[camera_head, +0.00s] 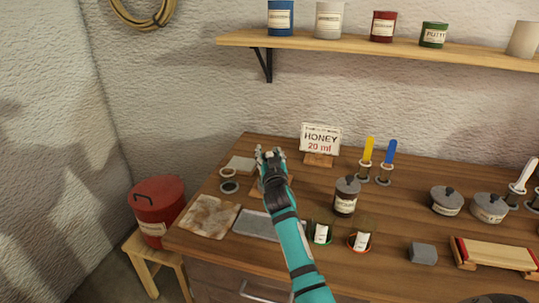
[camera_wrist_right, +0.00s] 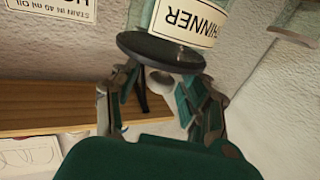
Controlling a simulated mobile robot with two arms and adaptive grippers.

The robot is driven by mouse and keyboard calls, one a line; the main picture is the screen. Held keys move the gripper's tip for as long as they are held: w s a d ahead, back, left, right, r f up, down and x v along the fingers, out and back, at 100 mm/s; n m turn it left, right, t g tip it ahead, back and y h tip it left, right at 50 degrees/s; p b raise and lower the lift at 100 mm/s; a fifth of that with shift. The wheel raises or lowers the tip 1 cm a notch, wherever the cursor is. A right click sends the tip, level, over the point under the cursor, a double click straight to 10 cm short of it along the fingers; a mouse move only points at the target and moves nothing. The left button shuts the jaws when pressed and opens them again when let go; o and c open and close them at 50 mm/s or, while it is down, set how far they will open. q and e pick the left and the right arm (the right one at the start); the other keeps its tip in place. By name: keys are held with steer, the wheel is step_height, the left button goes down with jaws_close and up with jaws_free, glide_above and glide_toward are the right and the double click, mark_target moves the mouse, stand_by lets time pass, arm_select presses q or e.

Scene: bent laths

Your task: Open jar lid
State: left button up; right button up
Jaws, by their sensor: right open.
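A dark jar (camera_head: 345,206) with a white label and a grey knobbed lid (camera_head: 348,184) stands upright on the bench, lid on. My right gripper (camera_head: 268,153) is to the left of it in the head view, open, above the bench's back left part. In the right wrist view, a vessel labelled THINNER (camera_wrist_right: 190,18) has a dark round lid (camera_wrist_right: 160,50) with a knob-like grey part below it. My right fingers (camera_wrist_right: 160,92) are apart on either side of that part; whether they touch it I cannot tell. My left gripper is out of view.
Two glasses (camera_head: 320,232) (camera_head: 361,237) stand in front of the jar. Lidded pots (camera_head: 446,201) (camera_head: 488,208) and a wooden tray (camera_head: 495,255) are at right. A shelf (camera_head: 400,46) with cans hangs above.

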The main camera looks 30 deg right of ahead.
jaws_close()
